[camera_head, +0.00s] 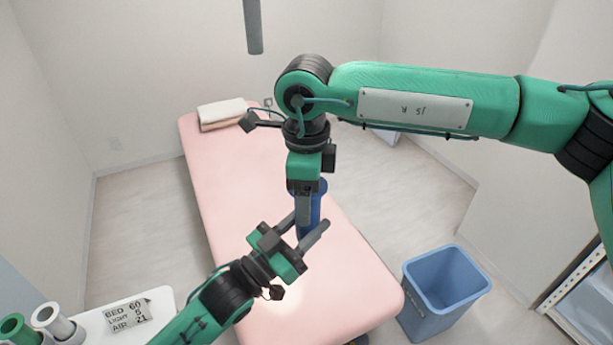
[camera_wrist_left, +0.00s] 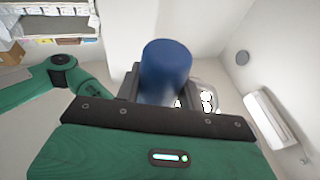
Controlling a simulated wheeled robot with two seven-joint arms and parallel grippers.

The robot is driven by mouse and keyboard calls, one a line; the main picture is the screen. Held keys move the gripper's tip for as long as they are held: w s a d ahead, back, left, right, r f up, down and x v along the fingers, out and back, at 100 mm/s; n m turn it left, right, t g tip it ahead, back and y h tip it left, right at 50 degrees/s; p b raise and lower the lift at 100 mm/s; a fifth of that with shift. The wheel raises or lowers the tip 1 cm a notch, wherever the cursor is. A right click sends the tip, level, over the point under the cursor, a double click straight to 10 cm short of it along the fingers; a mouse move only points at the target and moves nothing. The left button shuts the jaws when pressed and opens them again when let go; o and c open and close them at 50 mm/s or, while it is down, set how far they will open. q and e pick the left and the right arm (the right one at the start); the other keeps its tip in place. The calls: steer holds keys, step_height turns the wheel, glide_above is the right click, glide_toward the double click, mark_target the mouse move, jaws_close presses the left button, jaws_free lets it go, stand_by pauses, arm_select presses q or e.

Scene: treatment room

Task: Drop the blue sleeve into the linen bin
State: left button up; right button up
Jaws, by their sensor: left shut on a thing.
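The blue sleeve (camera_head: 317,201) is held upright above the pink bed, between my two grippers. My left gripper (camera_head: 302,232), reaching in from lower left, is shut on its lower part. The sleeve also shows between the left fingers in the left wrist view (camera_wrist_left: 166,72). My right gripper (camera_head: 303,212) points down from above, with a grey finger in front of the sleeve's upper part. Its other finger is hidden, so its grip cannot be told. The linen bin (camera_head: 422,322), a blue open-topped tub, stands on the floor at lower right, apart from both grippers.
The pink bed (camera_head: 225,190) lies below the grippers, with a folded towel (camera_head: 221,113) at its far end. A white side table (camera_head: 90,322) with a sign (camera_head: 128,314) and rolls (camera_head: 50,318) is at lower left. Open floor lies between bed and right wall.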

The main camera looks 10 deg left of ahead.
steer(key=shift+f, duration=0.25)
steer(key=c, duration=0.6)
arm_select(q)
steer(key=o, duration=1.1)
steer(key=shift+s, duration=0.1)
